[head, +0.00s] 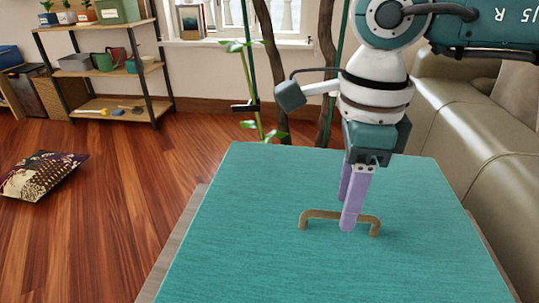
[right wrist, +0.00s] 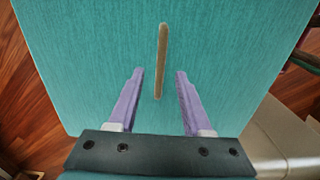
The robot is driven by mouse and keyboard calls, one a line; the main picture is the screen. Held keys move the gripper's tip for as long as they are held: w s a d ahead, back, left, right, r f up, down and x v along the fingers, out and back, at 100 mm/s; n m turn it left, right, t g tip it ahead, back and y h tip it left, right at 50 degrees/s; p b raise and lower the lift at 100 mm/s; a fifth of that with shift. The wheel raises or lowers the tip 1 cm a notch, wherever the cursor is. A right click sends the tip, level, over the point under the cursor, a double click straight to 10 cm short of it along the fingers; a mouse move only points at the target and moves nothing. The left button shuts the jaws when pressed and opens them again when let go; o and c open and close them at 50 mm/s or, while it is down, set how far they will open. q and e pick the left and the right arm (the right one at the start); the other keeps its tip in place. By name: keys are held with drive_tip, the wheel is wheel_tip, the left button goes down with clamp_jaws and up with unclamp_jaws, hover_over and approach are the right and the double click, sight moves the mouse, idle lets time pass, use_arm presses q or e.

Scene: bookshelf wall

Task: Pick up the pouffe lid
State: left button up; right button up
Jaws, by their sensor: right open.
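The pouffe lid (head: 290,265) is a flat teal fabric square that fills the lower middle of the head view. It also fills most of the right wrist view (right wrist: 90,50). A brown handle (head: 325,213) shaped like a low arch stands on the lid. My right gripper (head: 346,215) points down at the handle with lilac fingers. In the right wrist view the fingers (right wrist: 158,72) are apart and the handle (right wrist: 162,60) runs lengthwise between and beyond them, with nothing gripped. Whether the fingertips touch the lid is unclear. My left gripper does not show.
A beige sofa (head: 440,130) stands close along the right side of the lid. A plant (head: 258,100) stands behind it. A patterned cushion (head: 42,175) lies on the wooden floor at left, and a shelf (head: 105,65) stands at the back. The floor between is clear.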

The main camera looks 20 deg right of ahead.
sight(340, 215)
wheel_tip(340, 215, down, 4)
drive_tip(key=shift+a+r+b, duration=0.1)
drive_tip(key=shift+r+b, duration=0.05)
drive_tip(key=shift+b, duration=0.2)
clamp_jaws()
drive_tip(key=shift+w+r, duration=0.1)
idle(1.1)
